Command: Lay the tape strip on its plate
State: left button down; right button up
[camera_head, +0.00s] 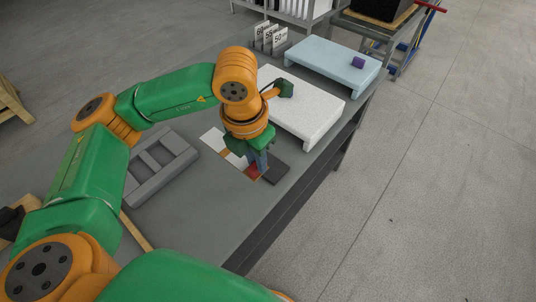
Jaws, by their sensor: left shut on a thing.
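My left gripper (257,160) points down over the table, just left of a dark grey plate (277,174). It is shut on a small blue-grey piece, which seems to be the tape strip, mostly hidden by the fingers. A small red patch (252,172) lies right below the fingers; I cannot tell whether the held piece touches it. A white plate (212,138) with a brownish band (224,153) lies flat to the left, partly behind the gripper. My right gripper is not in view.
A grey slotted rack (147,190) stands left on the table (205,215). A white raised block (318,112) and a light blue one (325,55), bearing a purple piece (358,62), stand behind. Numbered cards (268,36) stand at the back. The table's right edge is close to the gripper.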

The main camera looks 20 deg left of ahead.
pick_arm(q)
jog(key=w+f, duration=0.2)
jog(key=w+f+p, duration=0.1)
jog(key=w+f, duration=0.1)
jog(key=w, duration=0.1)
jog(key=w+d+f, duration=0.1)
jog(key=w+f, duration=0.1)
jog(key=shift+w+d+f, duration=0.1)
jog(key=shift+w+f, duration=0.15)
jog(key=shift+f, duration=0.1)
jog(key=f, duration=0.1)
jog(key=f+p, duration=0.1)
jog(key=f, duration=0.1)
jog(key=shift+w+f+p, duration=0.25)
jog(key=shift+w+p, duration=0.05)
jog(key=shift+f+b, duration=0.35)
jog(key=c, duration=0.8)
grip_release()
jog(key=shift+r, duration=0.25)
jog(key=r, duration=0.4)
jog(key=s+r+b, duration=0.1)
jog(key=r, duration=0.7)
jog(key=shift+s+a, duration=0.2)
jog(key=shift+s, duration=0.05)
